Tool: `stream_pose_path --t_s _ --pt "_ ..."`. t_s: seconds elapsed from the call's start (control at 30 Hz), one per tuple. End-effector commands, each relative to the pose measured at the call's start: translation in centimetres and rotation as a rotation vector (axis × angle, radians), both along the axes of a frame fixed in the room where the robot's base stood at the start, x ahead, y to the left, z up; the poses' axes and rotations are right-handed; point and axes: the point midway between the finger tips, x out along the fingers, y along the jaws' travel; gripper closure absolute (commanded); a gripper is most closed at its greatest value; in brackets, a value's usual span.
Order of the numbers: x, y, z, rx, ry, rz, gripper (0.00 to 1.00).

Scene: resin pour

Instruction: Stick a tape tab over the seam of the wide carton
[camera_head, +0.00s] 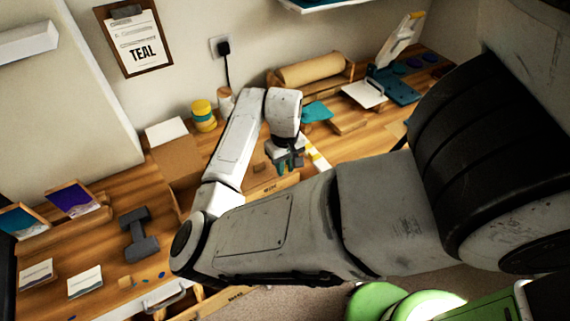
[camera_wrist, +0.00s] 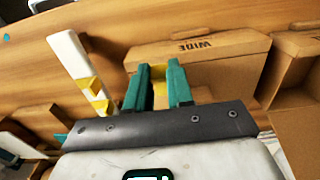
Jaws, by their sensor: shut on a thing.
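My gripper (camera_head: 287,163) points down over the bench and is mostly in front of the cartons in the head view. In the wrist view its teal fingers (camera_wrist: 158,75) are shut on a small yellow tape tab (camera_wrist: 160,97). The wide carton (camera_wrist: 225,48), brown with WIDE printed upside down in this view, lies just beyond the fingertips. In the head view part of the wide carton (camera_head: 268,188) shows behind my arm. Its seam is not clear. A white strip (camera_wrist: 68,52) with yellow tabs (camera_wrist: 90,88) on it stands left of the fingers.
Another carton (camera_wrist: 295,60) stands close at the right in the wrist view. A carton (camera_head: 177,163), a yellow-lidded jar (camera_head: 204,117) and a dark tool (camera_head: 138,236) stand left in the head view. A paper roll (camera_head: 315,70) lies at the back.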

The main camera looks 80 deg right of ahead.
Motion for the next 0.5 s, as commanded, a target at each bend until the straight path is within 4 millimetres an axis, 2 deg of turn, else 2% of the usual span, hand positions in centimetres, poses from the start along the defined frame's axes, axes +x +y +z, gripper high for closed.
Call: stream_pose_path --t_s 0.03,0.13,0.5 --pt "0.04 0.0 -0.9 0.001 -0.001 -0.001 0.95" --pt "0.01 0.0 -1.47 0.001 -0.001 -0.002 0.95" --pt "-0.03 -0.01 -1.56 0.0 0.0 -0.002 0.95"
